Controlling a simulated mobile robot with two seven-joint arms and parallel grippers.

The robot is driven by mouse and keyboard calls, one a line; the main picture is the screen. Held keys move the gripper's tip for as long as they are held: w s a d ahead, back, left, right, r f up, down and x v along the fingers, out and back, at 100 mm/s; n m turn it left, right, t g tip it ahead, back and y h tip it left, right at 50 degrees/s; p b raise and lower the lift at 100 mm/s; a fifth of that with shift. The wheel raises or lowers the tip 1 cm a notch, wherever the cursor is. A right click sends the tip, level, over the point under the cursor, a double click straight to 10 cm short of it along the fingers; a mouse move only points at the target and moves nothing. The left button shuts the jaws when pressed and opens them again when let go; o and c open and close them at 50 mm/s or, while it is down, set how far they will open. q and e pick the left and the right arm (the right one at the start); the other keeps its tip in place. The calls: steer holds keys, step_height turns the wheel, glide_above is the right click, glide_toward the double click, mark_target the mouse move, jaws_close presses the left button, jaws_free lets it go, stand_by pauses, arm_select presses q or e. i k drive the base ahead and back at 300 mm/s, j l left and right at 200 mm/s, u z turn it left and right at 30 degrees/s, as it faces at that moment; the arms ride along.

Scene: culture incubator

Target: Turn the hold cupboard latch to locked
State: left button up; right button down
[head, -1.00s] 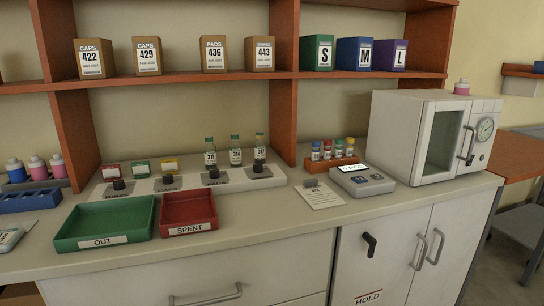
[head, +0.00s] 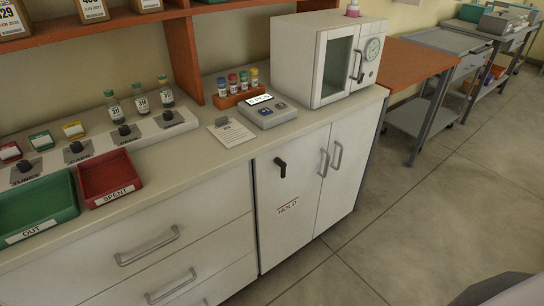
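The hold cupboard (head: 268,228) is a white two-door unit under the right part of the counter, with a red HOLD label (head: 288,206) on its left door. Its doors look shut. The black latch (head: 281,167) sits near the top of the left door, its lever slanting and pointing mostly downward. Two grey door handles (head: 331,161) stand side by side at the doors' meeting edge. Neither of my grippers is in view.
White drawers (head: 147,250) lie left of the cupboard. On the counter (head: 232,156) stand a white incubator (head: 290,58), a grey device (head: 268,112), a vial rack (head: 237,95) and green and red trays (head: 107,177). Open floor (head: 420,225) lies to the right.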

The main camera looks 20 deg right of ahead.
mark_target(278, 161)
steer(key=l+u, duration=0.2)
steer(key=u, duration=0.15)
steer(key=i+l+u, duration=0.1)
steer(key=l+u, duration=0.15)
steer(key=u, duration=0.15)
steer(key=l+u, duration=0.3)
steer(key=l, duration=1.2)
steer(key=k+l+u, duration=0.1)
steer(key=l, duration=1.3)
steer(key=k+l+u, duration=0.1)
steer(key=l, duration=0.6)
